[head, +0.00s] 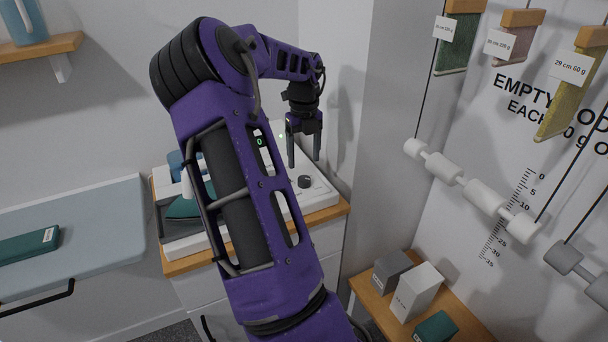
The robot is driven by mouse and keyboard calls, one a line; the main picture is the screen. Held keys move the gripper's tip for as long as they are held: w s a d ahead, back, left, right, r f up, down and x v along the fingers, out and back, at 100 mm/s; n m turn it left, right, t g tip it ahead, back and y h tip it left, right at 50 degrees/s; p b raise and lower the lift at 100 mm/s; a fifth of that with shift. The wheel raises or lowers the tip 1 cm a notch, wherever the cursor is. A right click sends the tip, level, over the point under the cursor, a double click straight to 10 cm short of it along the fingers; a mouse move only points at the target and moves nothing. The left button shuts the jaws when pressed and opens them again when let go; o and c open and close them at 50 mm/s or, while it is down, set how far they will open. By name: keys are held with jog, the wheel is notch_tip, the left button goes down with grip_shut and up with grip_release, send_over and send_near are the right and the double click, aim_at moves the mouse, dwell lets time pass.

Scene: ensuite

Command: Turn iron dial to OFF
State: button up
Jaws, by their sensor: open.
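A small dark round dial (305,181) sits on a white panel on top of the wooden-topped cabinet. I cannot read any markings or its setting. My gripper (304,161) points down with its two fingers spread, empty. In the picture it appears just above the dial, and I cannot tell the exact gap. My purple arm hides much of the panel.
A small dark display (259,142) shows a green 0. The wall corner stands close right of my gripper. A pale blue board (90,225) lies left. Boxes (416,291) stand on a low wooden table at lower right. Rollers and hanging samples line the right wall.

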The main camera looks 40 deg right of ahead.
aim_at(304, 178)
notch_tip(304, 178, down, 6)
jog(key=shift+f, duration=0.2)
grip_shut()
dwell(0.4)
